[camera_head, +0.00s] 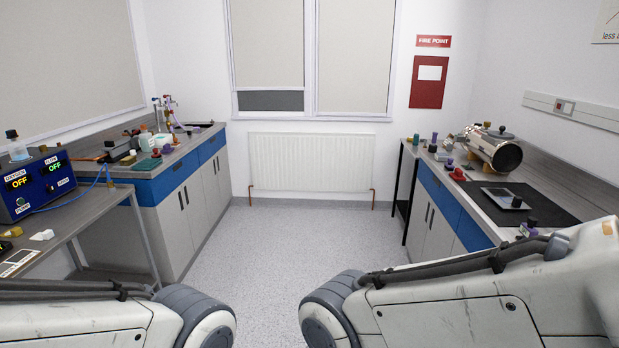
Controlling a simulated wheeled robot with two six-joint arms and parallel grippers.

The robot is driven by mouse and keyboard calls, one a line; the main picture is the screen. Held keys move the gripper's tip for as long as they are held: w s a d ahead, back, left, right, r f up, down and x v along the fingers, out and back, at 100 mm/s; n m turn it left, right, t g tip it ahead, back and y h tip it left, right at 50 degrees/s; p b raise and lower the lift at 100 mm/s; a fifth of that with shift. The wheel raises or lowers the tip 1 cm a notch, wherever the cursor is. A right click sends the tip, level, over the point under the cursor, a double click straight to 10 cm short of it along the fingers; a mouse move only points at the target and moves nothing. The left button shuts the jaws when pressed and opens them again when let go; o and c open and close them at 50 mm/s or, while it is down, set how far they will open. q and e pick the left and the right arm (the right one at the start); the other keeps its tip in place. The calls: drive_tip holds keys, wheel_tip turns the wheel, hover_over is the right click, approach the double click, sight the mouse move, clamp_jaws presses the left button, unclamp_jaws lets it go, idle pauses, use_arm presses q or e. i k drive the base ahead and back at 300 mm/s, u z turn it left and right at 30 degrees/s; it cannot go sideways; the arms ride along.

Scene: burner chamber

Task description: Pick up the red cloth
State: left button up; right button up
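A small red item (458,175) lies on the right-hand counter, near its front edge, and is the only red thing I see there that could be the red cloth. It is too small to tell its folds or material. A flat green piece (147,164) lies on the left-hand counter.
A metal cylindrical chamber (494,150) and a dark mat (538,207) are on the right counter (478,209). A blue control box (36,185) stands on a table at left. The left counter (176,170) carries several small items. The floor (290,240) between is clear, up to the radiator (311,161).

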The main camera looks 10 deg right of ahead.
sight(458, 175)
drive_tip(key=z, duration=0.1)
drive_tip(key=i, duration=1.95)
drive_tip(key=z, duration=0.8)
drive_tip(key=i, duration=1.95)
drive_tip(key=z, duration=0.55)
